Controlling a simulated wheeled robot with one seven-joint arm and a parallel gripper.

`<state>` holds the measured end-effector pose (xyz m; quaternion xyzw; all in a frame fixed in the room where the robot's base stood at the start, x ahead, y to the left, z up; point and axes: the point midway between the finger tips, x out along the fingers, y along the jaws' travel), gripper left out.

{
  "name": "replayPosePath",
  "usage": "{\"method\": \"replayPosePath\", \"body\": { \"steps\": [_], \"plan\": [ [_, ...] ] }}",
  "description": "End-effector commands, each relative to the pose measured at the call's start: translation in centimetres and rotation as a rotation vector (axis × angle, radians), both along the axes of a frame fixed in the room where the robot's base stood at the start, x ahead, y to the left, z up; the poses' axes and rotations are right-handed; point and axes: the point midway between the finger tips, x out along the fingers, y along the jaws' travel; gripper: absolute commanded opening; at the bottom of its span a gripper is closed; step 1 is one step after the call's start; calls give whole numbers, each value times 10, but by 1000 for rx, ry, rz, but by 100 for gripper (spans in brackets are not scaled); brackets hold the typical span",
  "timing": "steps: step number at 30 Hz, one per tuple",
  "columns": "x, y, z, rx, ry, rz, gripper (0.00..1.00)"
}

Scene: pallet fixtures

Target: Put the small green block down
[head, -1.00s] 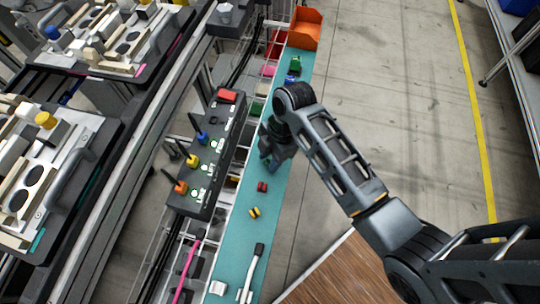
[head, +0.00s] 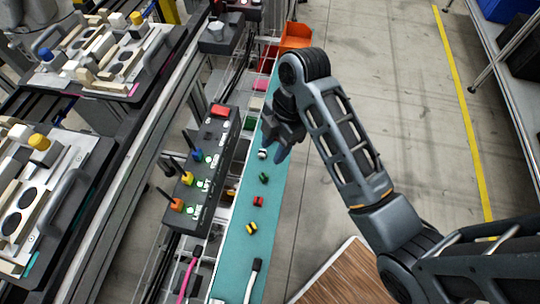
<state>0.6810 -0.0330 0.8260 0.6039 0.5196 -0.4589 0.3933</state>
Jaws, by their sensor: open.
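The small green block (head: 264,178) lies on the teal strip (head: 240,245), in a loose row with other small pieces. My gripper (head: 282,145) is above the strip, farther up the picture than the green block and apart from it. Its jaws are open, and I see nothing held between them. The arm hides part of the strip's far end.
A red piece (head: 258,201), a yellow piece (head: 251,228) and a small white-and-dark piece (head: 263,154) lie on the strip. A dark control box (head: 205,165) with colored switches stands left of it. An orange bin (head: 296,36) is at the far end.

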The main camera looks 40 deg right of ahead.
Motion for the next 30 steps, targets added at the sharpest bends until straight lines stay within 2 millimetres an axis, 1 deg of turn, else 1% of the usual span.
{"method": "replayPosePath", "body": {
  "steps": [3,7,13,16,20,24,27,30],
  "plan": [
    [0,-3,9,0,-1,-1,44],
    [-1,-4,13,0,-1,0,44],
    [-1,-4,12,-1,-1,-3,44],
    [-7,-3,3,-10,-12,-40,44],
    [-27,0,-20,-36,-64,-176,44],
    [-57,2,-43,-56,-168,-387,44],
    [-80,3,-48,-50,-254,-532,44],
    [-104,4,-47,-25,-341,-666,44]
  ]
}}
